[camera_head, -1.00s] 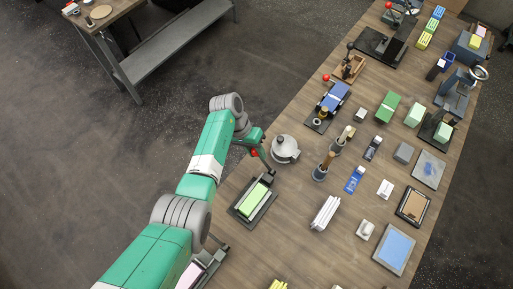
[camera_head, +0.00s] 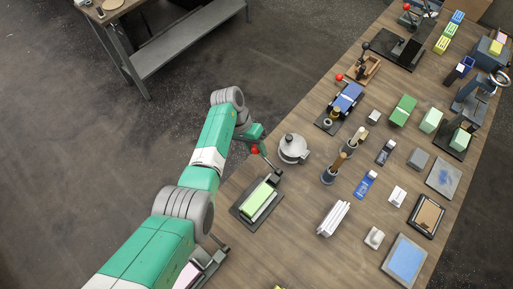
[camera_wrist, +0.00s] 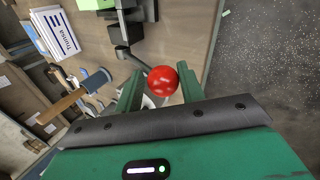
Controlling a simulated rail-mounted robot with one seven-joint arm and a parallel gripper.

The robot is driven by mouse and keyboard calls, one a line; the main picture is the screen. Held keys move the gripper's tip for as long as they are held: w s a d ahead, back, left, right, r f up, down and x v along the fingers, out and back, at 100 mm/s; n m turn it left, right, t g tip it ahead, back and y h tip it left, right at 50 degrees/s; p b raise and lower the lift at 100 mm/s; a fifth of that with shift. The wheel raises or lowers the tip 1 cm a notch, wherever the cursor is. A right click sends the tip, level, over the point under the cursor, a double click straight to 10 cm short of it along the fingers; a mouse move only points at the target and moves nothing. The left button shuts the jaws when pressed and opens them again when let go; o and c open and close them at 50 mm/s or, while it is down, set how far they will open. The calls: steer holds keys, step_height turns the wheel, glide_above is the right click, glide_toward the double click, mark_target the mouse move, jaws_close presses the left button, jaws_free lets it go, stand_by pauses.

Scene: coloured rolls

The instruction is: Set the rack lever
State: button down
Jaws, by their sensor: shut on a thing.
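The rack (camera_head: 241,217) is a dark flat base holding a light green block (camera_head: 258,201). Its lever (camera_head: 267,162) is a dark rod rising from the rack's upper right end and leaning up and left to a red ball knob (camera_head: 254,149). My gripper (camera_wrist: 160,84) is shut on the red ball knob (camera_wrist: 163,81), with one green finger on each side. In the wrist view the lever rod (camera_wrist: 136,61) runs from the knob to the rack's dark end piece (camera_wrist: 128,20).
A round grey lidded vessel (camera_head: 293,147) stands close right of the lever. A similar device with a pink block (camera_head: 186,277) is partly behind my arm. A blue-topped device (camera_head: 345,97), brush holders (camera_head: 330,172) and pads fill the table's right side. The floor at left is open.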

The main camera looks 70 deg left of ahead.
steer(key=shift+s+d+f, duration=0.1)
steer(key=shift+s+f, duration=0.1)
steer(key=shift+f, duration=0.6)
steer(key=c, duration=1.2)
jaws_free()
steer(key=shift+o, duration=0.7)
steer(key=shift+a, duration=0.25)
steer(key=shift+w+d+r, duration=0.1)
steer(key=shift+r, duration=0.15)
steer(key=shift+r, duration=0.1)
steer(key=shift+r, duration=0.3)
steer(key=p+v, duration=0.1)
steer(key=v, duration=0.6)
steer(key=shift+r, duration=0.15)
